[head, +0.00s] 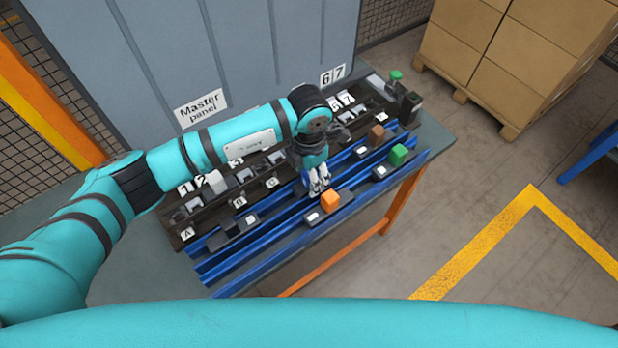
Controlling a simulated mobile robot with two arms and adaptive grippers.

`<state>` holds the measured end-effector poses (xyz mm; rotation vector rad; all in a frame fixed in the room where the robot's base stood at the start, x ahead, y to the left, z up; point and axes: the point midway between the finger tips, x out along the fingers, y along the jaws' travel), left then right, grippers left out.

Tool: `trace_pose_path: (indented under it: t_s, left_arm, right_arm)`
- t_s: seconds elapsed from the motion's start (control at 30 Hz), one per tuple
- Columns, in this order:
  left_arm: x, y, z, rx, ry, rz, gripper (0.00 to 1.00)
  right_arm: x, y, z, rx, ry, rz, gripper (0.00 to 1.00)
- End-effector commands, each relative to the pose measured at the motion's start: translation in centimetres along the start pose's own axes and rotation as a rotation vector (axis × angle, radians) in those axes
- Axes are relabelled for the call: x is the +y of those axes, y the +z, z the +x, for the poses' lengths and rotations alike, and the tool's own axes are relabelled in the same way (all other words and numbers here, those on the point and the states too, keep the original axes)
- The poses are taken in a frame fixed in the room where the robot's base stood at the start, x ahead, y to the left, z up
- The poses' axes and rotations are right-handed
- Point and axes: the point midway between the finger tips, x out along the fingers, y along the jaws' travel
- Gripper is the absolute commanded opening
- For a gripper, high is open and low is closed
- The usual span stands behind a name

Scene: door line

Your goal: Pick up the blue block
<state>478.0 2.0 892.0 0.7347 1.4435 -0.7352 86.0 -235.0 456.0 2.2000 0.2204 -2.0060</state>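My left gripper (319,189) points down at the blue rails in the middle of the table, just behind and left of an orange block. A small patch of blue (305,179) shows at the left side of its fingers. It may be the blue block, mostly hidden by the gripper, but I cannot tell it surely from the blue rails. Whether the fingers are open or shut on it is too small to tell. My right gripper is not in view.
An orange block (330,201), a green block (398,155) and a brown block (377,132) stand along the blue rails (270,252). A dark numbered rack lies behind, below the grey Master panel (160,60). Cardboard boxes (505,45) stand back right.

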Motion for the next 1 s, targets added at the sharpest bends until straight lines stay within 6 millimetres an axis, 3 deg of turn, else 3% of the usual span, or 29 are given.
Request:
trace_pose_path:
  t_s: [0.23, 0.67, 1.0]
  left_arm:
    - [0.02, 0.04, 0.10, -0.001, 0.001, 0.001, 0.55]
    - [0.04, 0.03, 0.06, -0.001, 0.001, 0.000, 0.00]
    - [0.08, 0.09, -0.20, -0.003, 0.002, 0.000, 0.00]
  right_arm:
    - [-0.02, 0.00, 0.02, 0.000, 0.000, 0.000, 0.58]
    - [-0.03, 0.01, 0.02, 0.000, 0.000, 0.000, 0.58]
    - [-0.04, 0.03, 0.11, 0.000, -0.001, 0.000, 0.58]
